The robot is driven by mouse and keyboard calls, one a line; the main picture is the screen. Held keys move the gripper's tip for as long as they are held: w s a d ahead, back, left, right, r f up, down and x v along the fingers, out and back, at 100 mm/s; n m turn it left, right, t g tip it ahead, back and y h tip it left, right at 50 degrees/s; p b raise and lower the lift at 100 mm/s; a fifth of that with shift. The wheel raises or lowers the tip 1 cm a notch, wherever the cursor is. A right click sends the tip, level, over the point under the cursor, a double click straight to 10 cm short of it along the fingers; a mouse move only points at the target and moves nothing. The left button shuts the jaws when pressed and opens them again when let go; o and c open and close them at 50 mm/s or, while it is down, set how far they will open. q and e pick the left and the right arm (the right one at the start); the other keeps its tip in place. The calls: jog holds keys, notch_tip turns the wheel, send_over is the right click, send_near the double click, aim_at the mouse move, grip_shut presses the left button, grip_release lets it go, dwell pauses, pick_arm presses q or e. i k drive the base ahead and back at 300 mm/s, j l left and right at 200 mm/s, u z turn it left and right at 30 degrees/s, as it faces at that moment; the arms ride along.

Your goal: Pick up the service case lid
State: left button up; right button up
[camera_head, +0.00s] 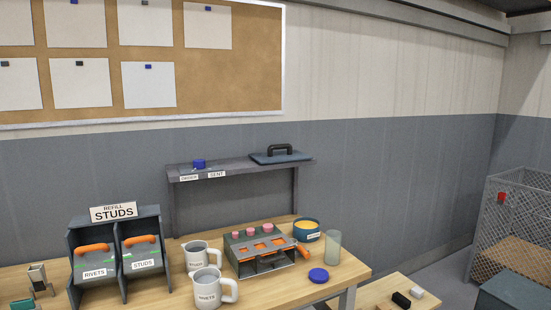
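A flat dark blue lid with a black arched handle, which looks like the service case lid (281,158), lies on the right end of the raised grey shelf (228,171) at the back of the wooden table. Its handle points up and nothing covers it. A dark blue-grey box (515,292), perhaps the service case, is cut off at the lower right corner. Neither of my grippers shows in the head view.
The table (345,272) holds a two-bin studs and rivets dispenser (118,262), two mugs (208,289), a grey rack (262,252), a yellow-filled bowl (306,231), a clear cup (332,249) and a blue disc (318,275). A small blue item (199,164) sits on the shelf's left. A mesh cage (513,227) stands at right.

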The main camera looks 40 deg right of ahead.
aim_at(270, 157)
jog(key=z, duration=1.65)
